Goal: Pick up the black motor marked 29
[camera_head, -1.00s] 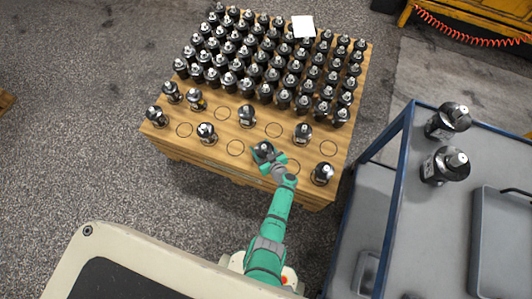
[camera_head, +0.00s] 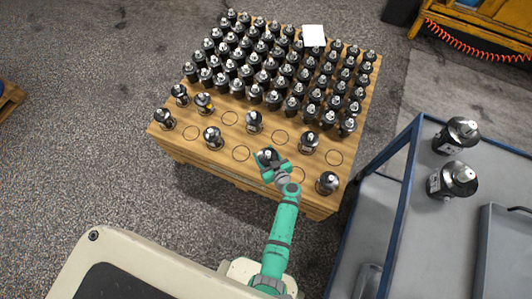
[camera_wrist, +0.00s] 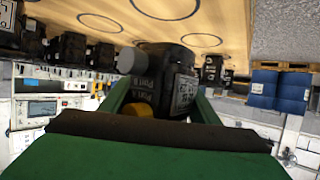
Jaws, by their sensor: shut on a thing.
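My gripper (camera_head: 275,167) is at the front part of the wooden pallet (camera_head: 215,170), shut on a black motor (camera_head: 267,155). The motor has a silvery top. In the wrist view, which is upside down, the held motor (camera_wrist: 165,78) sits between the green fingers, with a pale label on its side and a yellow patch near the pads. I cannot read the number on it. I cannot tell whether its base touches the pallet.
Other motors stand nearby: one to the right (camera_head: 327,183), one behind (camera_head: 309,142), one to the left (camera_head: 213,138). Several dense rows (camera_head: 270,70) fill the back. Empty marked circles lie between. A blue-framed cart (camera_head: 405,190) with two motors stands at the right.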

